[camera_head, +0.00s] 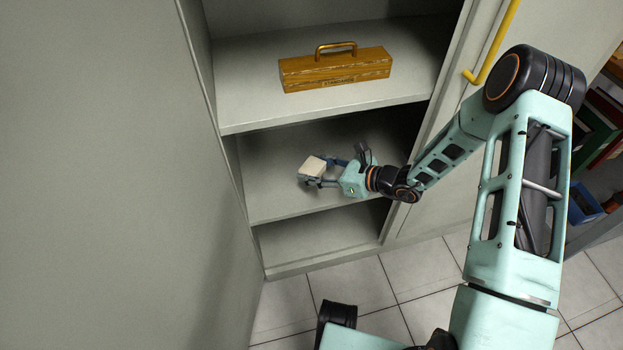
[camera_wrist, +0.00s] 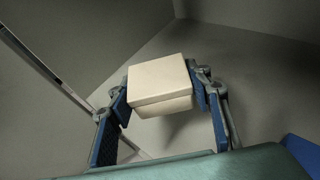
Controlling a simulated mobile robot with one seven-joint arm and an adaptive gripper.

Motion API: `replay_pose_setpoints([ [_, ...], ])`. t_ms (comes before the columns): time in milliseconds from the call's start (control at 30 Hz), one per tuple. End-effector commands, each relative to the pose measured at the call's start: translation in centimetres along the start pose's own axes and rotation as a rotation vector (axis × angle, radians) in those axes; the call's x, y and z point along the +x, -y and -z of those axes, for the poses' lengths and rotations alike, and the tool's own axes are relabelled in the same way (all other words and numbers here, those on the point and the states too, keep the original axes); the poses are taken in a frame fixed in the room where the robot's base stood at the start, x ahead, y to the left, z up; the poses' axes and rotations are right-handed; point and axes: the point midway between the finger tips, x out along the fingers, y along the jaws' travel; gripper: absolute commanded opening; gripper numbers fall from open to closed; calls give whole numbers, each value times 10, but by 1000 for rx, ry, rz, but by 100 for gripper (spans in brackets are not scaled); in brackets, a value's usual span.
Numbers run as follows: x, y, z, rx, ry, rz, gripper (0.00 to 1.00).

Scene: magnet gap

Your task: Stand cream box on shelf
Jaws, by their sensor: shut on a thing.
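The cream box (camera_head: 312,166) is at the middle shelf (camera_head: 262,203) of the grey cabinet, toward its left side in the head view. My gripper (camera_head: 320,173) is shut on it, reaching in from the right. In the wrist view the cream box (camera_wrist: 160,82) sits between the two blue-padded fingers of my gripper (camera_wrist: 160,92), with its lid edge facing the camera. A dark shadow shows below and right of the box on the grey surface. I cannot tell whether the box touches the shelf.
A wooden toolbox (camera_head: 336,70) with a brass handle stands on the shelf above. A yellow door handle (camera_head: 492,42) is at the right. The lower shelf (camera_head: 310,235) looks empty.

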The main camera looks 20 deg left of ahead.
Motion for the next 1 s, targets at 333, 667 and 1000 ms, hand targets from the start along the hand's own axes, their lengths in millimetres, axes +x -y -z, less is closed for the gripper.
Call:
replay_pose_setpoints([
  [333, 32, 18, 23, 0, 1, 0, 23],
  [667, 52, 22, 57, -1, 0, 0, 23],
  [1000, 52, 22, 59, 0, 1, 0, 23],
])
